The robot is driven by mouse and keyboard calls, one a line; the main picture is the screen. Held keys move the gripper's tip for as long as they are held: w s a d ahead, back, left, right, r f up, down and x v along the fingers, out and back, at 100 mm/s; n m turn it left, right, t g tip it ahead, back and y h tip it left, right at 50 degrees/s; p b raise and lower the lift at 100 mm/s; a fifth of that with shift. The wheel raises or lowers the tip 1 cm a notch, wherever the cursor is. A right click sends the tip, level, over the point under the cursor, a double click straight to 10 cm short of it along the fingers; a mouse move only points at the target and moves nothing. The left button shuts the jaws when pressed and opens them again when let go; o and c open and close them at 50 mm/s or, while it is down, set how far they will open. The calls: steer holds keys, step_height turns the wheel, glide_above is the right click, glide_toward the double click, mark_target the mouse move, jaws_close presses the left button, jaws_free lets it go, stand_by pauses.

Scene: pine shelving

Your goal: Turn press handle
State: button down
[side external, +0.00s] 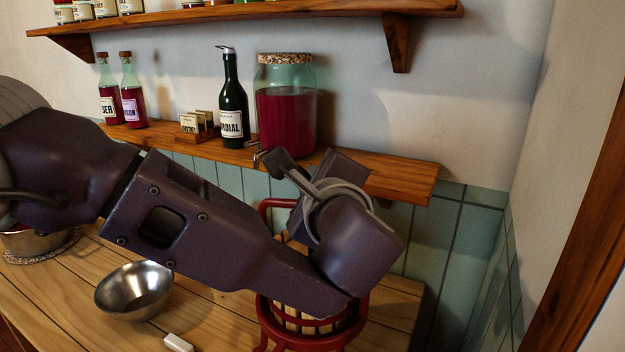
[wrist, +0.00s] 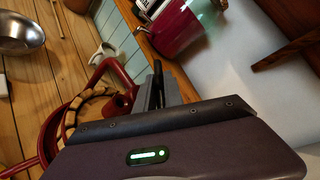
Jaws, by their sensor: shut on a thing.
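The fruit press (side external: 305,325) stands on the wooden counter, with a red frame and pale wooden slats. Its red top frame (side external: 270,206) rises behind my arm. In the wrist view the red frame (wrist: 110,70) and the slatted basket (wrist: 70,118) are left of my gripper. My gripper (wrist: 156,84) has its dark fingers close together at the top of the press, shut on the press handle. The handle is mostly hidden by the gripper body, and the fingertips are hidden behind my wrist in the side view.
A steel bowl (side external: 134,290) and a small white block (side external: 178,343) lie on the counter left of the press. A large jar of red liquid (side external: 286,110) and a dark bottle (side external: 232,95) stand on the lower shelf (side external: 400,180), close behind my wrist.

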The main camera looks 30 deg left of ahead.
steer(key=c, duration=1.7)
jaws_free()
steer(key=shift+c, duration=0.2)
steer(key=v, duration=0.7)
